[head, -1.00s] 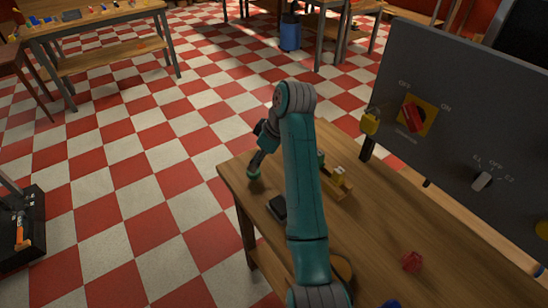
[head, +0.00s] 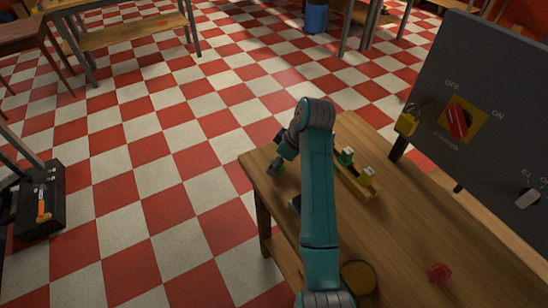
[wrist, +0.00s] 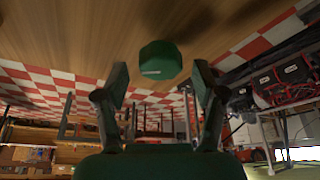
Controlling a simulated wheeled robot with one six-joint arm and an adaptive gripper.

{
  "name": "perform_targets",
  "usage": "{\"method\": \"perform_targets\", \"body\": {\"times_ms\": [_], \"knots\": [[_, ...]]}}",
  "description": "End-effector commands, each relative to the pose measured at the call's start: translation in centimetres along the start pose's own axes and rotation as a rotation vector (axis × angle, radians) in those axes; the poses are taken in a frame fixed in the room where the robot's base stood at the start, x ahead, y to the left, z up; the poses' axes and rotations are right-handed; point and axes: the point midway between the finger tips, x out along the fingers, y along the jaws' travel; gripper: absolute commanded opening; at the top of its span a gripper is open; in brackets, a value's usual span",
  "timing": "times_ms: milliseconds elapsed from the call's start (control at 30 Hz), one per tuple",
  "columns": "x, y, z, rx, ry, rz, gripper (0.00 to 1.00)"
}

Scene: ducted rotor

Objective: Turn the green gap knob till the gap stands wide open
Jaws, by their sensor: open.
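In the wrist view a green faceted knob (wrist: 160,62) with a small pale mark stands out from the wood surface, beyond and between my fingertips, apart from them. My gripper (wrist: 160,85) is open and empty, one finger on each side of the picture's middle. In the head view my gripper (head: 279,165) is over the far left corner of the bench. A small green piece with a pale mark (head: 347,155) is to its right, on a wooden strip; I take it for the same knob. The gap itself cannot be made out.
A yellow piece (head: 367,178) is on the same strip. A red knob (head: 438,272) is on the bench (head: 430,225). My arm partly hides a dark object.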

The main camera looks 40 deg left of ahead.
Motion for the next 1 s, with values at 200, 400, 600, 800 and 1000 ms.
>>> {"method": "perform_targets", "body": {"times_ms": [200, 400, 600, 800, 1000], "knots": [[0.36, -0.09, 0.24, 0.000, 0.000, 0.000, 0.70], [0.35, -0.09, 0.23, 0.000, 0.000, 0.000, 0.57], [0.35, -0.09, 0.22, 0.000, 0.000, 0.000, 0.10], [0.36, -0.11, 0.23, 0.008, 0.000, 0.003, 0.10], [0.43, -0.17, 0.26, 0.065, -0.001, 0.027, 0.10]]}}
